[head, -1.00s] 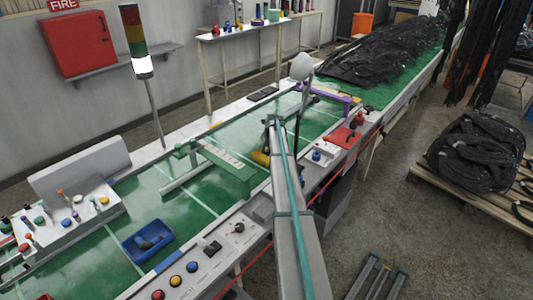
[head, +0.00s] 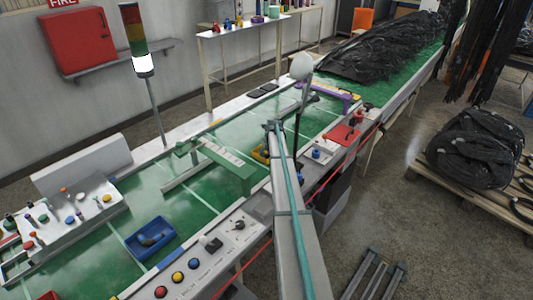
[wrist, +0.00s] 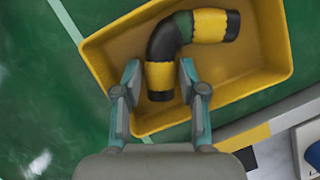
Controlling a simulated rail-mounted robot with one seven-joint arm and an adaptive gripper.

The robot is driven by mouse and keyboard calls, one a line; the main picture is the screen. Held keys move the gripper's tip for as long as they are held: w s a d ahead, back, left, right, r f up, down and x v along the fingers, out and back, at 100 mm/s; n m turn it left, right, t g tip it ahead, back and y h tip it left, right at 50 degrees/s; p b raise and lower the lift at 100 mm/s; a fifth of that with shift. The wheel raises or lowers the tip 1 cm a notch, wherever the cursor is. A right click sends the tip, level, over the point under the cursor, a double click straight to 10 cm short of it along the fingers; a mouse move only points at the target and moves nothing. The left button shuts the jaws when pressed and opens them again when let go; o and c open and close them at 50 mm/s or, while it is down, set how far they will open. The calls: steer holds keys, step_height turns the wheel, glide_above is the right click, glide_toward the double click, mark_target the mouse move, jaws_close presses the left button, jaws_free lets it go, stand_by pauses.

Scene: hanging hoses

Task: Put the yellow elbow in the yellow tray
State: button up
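The yellow elbow (wrist: 161,55) is a dark bent pipe with yellow bands near both ends. In the wrist view it lies inside the yellow tray (wrist: 105,66), one leg pointing toward me and the other to the upper right. My gripper (wrist: 160,72) has its two fingers spread on either side of the near leg, with narrow gaps seeming to show beside it. In the head view the yellow tray (head: 259,153) is mostly hidden behind my arm, and the elbow and fingertips cannot be made out.
A blue tray (head: 166,226) with dark parts stands on the green table at lower left. A green bracket (head: 228,166) stands left of my arm. A purple frame (head: 335,92) and red block (head: 342,134) are beyond it. Control buttons (head: 178,277) line the near edge.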

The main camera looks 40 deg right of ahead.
steer(key=shift+o, duration=0.4)
steer(key=shift+r, duration=0.2)
steer(key=d+b+v, duration=0.1)
steer(key=b+v, duration=0.2)
steer(key=v, duration=0.8)
steer(key=shift+s+a+r, duration=0.2)
steer(key=shift+a+r, duration=0.2)
steer(key=shift+a, duration=0.1)
